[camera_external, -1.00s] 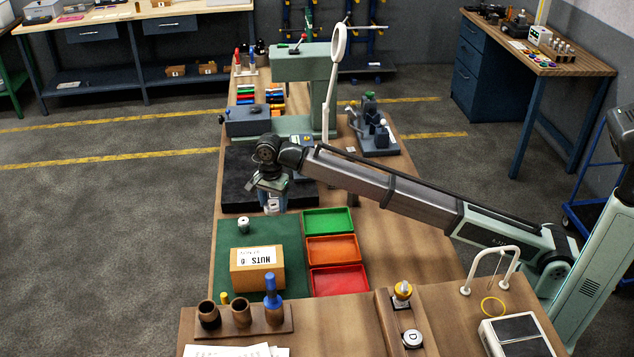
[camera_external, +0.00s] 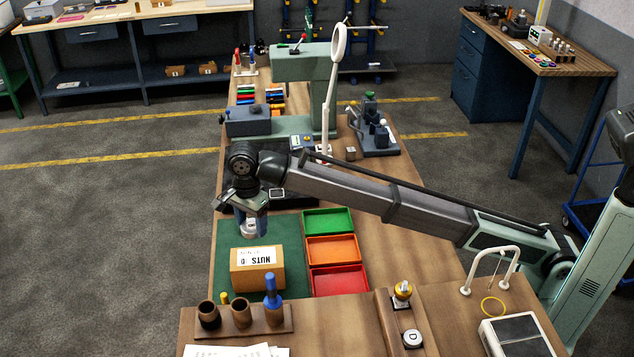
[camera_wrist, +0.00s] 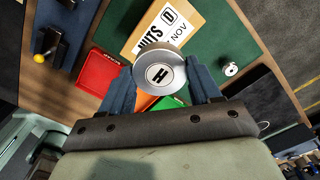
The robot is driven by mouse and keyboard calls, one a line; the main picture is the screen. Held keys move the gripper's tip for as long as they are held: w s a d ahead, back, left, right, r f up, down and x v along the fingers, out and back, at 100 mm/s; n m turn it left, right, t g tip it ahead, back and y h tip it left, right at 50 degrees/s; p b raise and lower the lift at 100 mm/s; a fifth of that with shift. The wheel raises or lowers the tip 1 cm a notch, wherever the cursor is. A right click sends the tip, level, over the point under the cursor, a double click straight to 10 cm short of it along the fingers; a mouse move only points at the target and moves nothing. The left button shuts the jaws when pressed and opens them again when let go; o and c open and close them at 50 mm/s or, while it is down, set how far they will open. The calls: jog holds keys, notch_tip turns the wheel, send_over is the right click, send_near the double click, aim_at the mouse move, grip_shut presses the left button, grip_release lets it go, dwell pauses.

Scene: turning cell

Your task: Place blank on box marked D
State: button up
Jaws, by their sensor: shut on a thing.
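My gripper (camera_external: 250,220) is shut on a round metal blank (camera_wrist: 161,74) with a black H on its top face. It holds the blank above the green mat, behind the box in the external view. The tan box (camera_external: 258,279) has a white label reading NUTS with a D; it stands at the near part of the mat. In the wrist view the box (camera_wrist: 143,20) lies just beyond the blank, which covers part of it. The blank and box appear apart in the external view.
Green, orange and red trays (camera_external: 328,220) stand right of the box. A small white cylinder (camera_wrist: 231,69) is on the green mat (camera_wrist: 225,30). A wooden holder (camera_external: 240,331) with cups and a blue-handled tool stands in front of the box.

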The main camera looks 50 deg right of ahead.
aim_at(257, 257)
jog(key=shift+s+m, duration=0.1)
jog(key=shift+m, duration=0.3)
jog(key=shift+f, duration=5)
jog(key=o, duration=1.2)
jog(key=shift+f, duration=0.15)
jog(key=shift+c, duration=0.2)
notch_tip(257, 257, up, 12)
jog(key=shift+r, duration=0.2)
